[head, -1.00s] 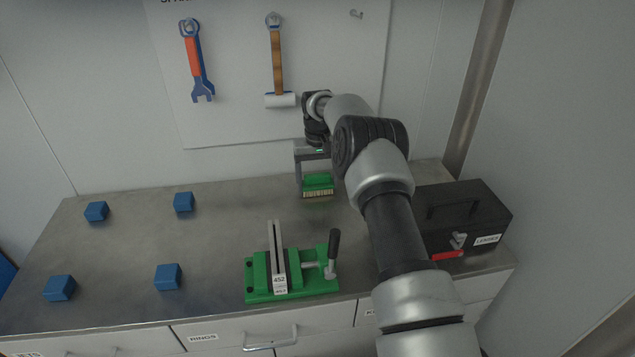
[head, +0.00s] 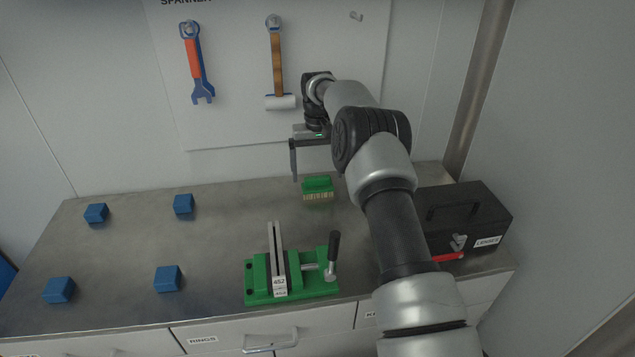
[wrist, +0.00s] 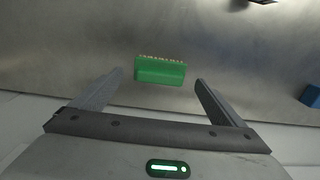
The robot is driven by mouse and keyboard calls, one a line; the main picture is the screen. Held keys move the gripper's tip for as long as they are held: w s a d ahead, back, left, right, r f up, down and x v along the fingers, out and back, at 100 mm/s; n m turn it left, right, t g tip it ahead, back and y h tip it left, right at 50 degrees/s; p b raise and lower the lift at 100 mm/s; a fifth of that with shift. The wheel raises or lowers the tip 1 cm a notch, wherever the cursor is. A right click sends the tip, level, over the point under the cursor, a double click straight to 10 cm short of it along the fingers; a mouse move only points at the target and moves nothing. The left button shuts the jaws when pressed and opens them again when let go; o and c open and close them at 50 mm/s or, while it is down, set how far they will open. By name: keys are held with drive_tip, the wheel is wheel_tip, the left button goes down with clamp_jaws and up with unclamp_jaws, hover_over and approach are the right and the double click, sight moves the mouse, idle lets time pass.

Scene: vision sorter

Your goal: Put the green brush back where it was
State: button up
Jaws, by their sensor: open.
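The green brush (head: 318,186) with pale bristles rests on the bench, bristles down, towards the back. It also shows in the wrist view (wrist: 160,72), beyond and between my fingertips. My gripper (head: 310,178) is open and empty above the brush. In the wrist view my gripper (wrist: 158,78) has its two fingers spread wide, with a gap to the brush on either side. In the head view my arm hides part of the gripper's right side.
A green vise (head: 290,285) stands at the bench's front edge. A black toolbox (head: 465,220) is at the right, with a red-handled item (head: 447,257) by it. Several blue blocks (head: 168,278) lie left. A spanner (head: 196,62) and hammer (head: 277,62) hang behind near an empty hook (head: 356,15).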

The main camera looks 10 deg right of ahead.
wheel_tip(320, 180, up, 7)
drive_tip(key=shift+f, duration=0.15)
wheel_tip(320, 180, up, 13)
drive_tip(key=t, duration=0.1)
hover_over(318, 177)
drive_tip(key=s+a, duration=0.1)
drive_tip(key=s, duration=0.5)
drive_tip(key=s+r+t, duration=0.2)
drive_tip(key=s+r, duration=0.6)
drive_tip(key=s, duration=0.3)
drive_tip(key=s+r+t, duration=0.1)
drive_tip(key=s+r, duration=0.1)
drive_tip(key=s, duration=1.3)
drive_tip(key=shift+s+f, duration=5.55)
drive_tip(key=shift+s, duration=0.35)
drive_tip(key=shift+t, duration=0.8)
drive_tip(key=shift+s+d+r, duration=0.1)
drive_tip(key=shift+d+r, duration=0.1)
drive_tip(key=shift+r, duration=0.95)
drive_tip(key=shift+s+d+r, duration=0.1)
drive_tip(key=shift+d+r, duration=0.1)
drive_tip(key=shift+r, duration=0.9)
